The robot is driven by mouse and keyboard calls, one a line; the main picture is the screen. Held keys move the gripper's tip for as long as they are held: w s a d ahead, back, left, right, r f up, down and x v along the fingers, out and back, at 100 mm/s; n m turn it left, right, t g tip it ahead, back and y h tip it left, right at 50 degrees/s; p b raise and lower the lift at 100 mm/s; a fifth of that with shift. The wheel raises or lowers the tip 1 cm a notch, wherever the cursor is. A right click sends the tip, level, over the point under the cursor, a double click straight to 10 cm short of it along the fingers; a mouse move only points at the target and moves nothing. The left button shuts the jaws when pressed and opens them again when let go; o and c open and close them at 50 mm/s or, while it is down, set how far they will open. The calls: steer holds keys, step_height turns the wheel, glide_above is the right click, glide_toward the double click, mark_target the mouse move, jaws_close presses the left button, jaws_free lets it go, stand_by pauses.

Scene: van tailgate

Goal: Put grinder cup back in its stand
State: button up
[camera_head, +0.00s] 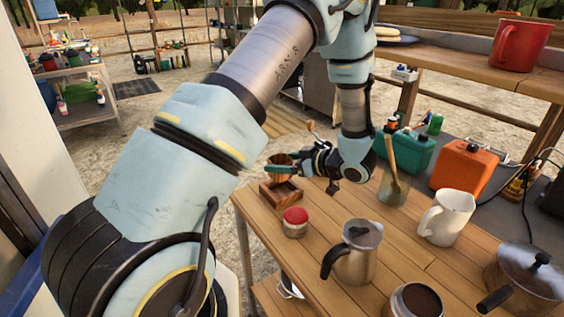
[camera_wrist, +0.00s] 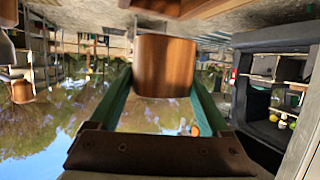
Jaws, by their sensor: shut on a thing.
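The grinder cup (camera_head: 281,159) is a brown wooden cup, seen at the far left corner of the wooden table. My gripper (camera_head: 282,169) has green fingers and is shut on the cup. In the wrist view, the cup (camera_wrist: 165,66) sits between the two green fingers (camera_wrist: 163,82), one on each side. The stand (camera_head: 281,193) is a low wooden piece on the table corner, just below the cup in the head view. The cup appears raised above the stand; I cannot tell the exact gap. My gripper and wrist hide part of the cup's surroundings.
On the wooden table (camera_head: 420,265) stand a red-lidded jar (camera_head: 295,222), a metal pitcher (camera_head: 356,252), a white mug (camera_head: 447,217), a glass with a wooden spoon (camera_head: 393,189), a coffee-filled container (camera_head: 416,301) and a lidded pot (camera_head: 530,276). An orange canister (camera_head: 466,168) stands behind.

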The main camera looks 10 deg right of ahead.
mark_target(282, 181)
steer(key=shift+f+b, duration=2.2)
steer(key=shift+f, duration=0.95)
steer(key=o, duration=1.2)
steer(key=shift+o, duration=0.2)
steer(key=b+v, duration=0.2)
steer(key=v, duration=0.8)
steer(key=shift+s+d+r, duration=0.2)
steer(key=shift+s+d, duration=0.05)
steer(key=shift+s, duration=0.05)
